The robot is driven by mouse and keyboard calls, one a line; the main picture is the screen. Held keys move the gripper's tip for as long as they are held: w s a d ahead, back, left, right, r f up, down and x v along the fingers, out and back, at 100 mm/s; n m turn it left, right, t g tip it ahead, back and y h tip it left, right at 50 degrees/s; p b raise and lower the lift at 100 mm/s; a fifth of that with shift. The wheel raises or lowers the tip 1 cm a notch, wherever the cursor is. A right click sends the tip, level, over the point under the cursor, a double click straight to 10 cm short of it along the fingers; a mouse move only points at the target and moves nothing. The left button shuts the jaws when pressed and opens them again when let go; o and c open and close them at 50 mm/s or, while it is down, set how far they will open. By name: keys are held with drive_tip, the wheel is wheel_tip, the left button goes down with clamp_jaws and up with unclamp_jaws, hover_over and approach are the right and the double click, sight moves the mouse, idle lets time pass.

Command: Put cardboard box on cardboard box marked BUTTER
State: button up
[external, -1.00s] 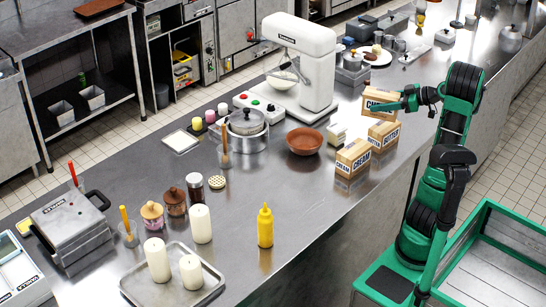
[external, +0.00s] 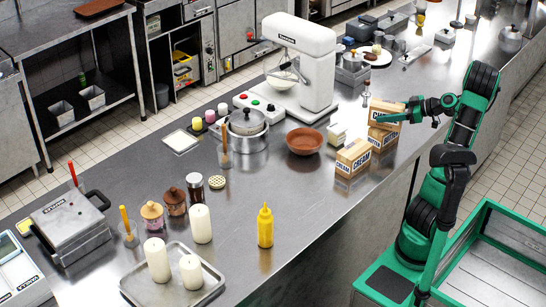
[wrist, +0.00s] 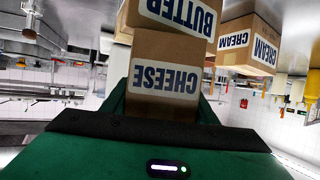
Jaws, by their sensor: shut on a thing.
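My gripper (external: 398,113) is shut on a cardboard box marked CHEESE (wrist: 165,78). This held box (external: 385,107) is directly over the cardboard box marked BUTTER (external: 384,137), roughly lined up with it. In the upside-down wrist view, the BUTTER box (wrist: 172,17) shows just beyond the CHEESE box, turned a little against it. The two boxes look touching or nearly so; I cannot tell which. The BUTTER box stands on the steel counter. My green fingers lie on both sides of the CHEESE box and hide parts of it.
A box marked CREAM (external: 353,158) stands close in front of the BUTTER box. A brown bowl (external: 304,141) and a small white item (external: 337,134) are to the left. A white mixer (external: 305,65) stands behind. The counter front is clear near the yellow bottle (external: 265,226).

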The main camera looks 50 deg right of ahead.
drive_tip(key=o, duration=1.5)
drive_tip(key=v, duration=1.2)
